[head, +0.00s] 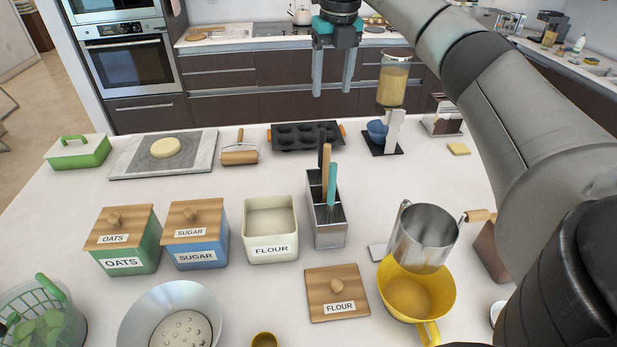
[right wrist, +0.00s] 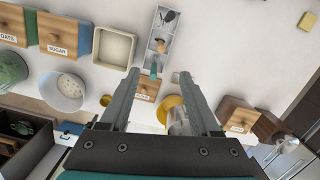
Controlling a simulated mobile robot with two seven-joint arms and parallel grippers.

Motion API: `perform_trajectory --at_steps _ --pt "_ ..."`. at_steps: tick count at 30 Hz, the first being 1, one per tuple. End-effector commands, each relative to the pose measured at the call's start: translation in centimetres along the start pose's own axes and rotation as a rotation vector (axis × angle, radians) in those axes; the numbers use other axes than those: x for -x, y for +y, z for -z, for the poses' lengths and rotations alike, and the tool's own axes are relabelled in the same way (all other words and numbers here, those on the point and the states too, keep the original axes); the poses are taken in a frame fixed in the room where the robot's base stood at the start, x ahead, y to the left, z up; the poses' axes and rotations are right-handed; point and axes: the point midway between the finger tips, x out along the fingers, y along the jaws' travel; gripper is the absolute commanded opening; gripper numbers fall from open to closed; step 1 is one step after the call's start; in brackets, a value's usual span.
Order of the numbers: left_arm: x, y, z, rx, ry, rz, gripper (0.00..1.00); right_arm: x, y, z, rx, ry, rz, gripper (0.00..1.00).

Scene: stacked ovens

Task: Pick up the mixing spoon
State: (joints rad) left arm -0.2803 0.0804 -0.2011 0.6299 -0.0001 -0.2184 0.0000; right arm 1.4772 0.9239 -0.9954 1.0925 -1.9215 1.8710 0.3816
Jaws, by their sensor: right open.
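A metal utensil holder (head: 328,230) stands upright on the white island and holds several utensils. One has a wooden handle (head: 326,163), one a teal handle (head: 332,183) with whisk wires, and one a dark handle. The wooden-handled one may be the mixing spoon; its lower end is hidden in the holder. My right gripper (head: 333,82) hangs above and behind the holder in the head view, open and empty, touching nothing. In the right wrist view the holder (right wrist: 172,24) lies beyond the open fingertips (right wrist: 159,74). My left gripper is not in view.
A flour canister (head: 270,247) stands left of the holder, with its wooden lid (head: 336,307) in front. A metal sifter (head: 424,238) over a yellow bowl (head: 440,310) stands to the right. A black muffin tin (head: 303,137) lies behind. The counter between tin and holder is partly clear.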

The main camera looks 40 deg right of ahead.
Motion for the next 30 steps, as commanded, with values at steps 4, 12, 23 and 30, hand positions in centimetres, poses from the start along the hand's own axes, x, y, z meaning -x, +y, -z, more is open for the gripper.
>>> perform_trajectory --at_steps 4,12,23,30 --pt "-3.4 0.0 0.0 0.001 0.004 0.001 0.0 -3.4 0.0 0.4 0.001 0.001 -0.001 0.63" --pt "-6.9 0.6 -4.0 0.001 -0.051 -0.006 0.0 -7.1 0.1 0.9 0.002 0.0 -0.002 0.63" --pt "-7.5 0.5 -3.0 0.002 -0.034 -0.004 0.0 -11.0 0.1 1.0 0.002 0.005 0.0 0.63" --pt "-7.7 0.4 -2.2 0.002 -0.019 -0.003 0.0 -15.8 0.1 1.0 0.003 0.003 -0.002 0.63"
